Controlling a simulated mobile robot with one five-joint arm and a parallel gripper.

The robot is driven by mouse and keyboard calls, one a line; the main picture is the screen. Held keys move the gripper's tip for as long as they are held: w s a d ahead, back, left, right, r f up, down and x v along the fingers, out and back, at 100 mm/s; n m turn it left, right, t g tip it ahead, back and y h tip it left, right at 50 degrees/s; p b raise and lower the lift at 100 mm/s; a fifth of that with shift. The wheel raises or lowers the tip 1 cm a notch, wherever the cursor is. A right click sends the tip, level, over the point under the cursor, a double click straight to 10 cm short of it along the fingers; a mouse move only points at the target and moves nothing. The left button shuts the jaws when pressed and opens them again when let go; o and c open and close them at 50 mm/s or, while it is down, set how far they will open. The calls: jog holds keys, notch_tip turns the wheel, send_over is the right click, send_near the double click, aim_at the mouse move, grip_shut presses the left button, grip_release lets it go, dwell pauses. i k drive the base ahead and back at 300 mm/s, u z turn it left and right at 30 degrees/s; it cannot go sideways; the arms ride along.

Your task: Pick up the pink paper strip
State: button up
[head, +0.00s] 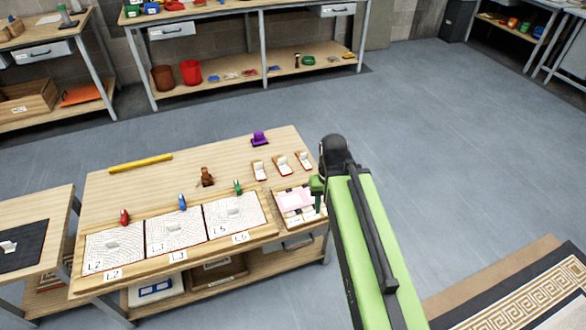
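A pink paper strip (294,201) lies on a white-and-wood tray (284,212) at the right end of the workbench. My green arm reaches in from the lower right, past the bench's right edge. A small green end part, which looks like my gripper (317,186), is just right of and above the strip. It appears apart from the strip. Its fingers are too small and partly hidden by the arm, so I cannot tell whether they are open or shut.
The wooden workbench (110,195) holds three mosaic panels, labelled L2, L3 and L5, along its front. A yellow bar (140,163), a brown figure (207,177), a purple object (259,139) and three small white-topped blocks stand behind. Grey floor (440,140) to the right is open.

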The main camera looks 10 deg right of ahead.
aim_at(288, 201)
jog(key=z, duration=0.1)
jog(key=i, duration=1)
jog(key=u, duration=0.1)
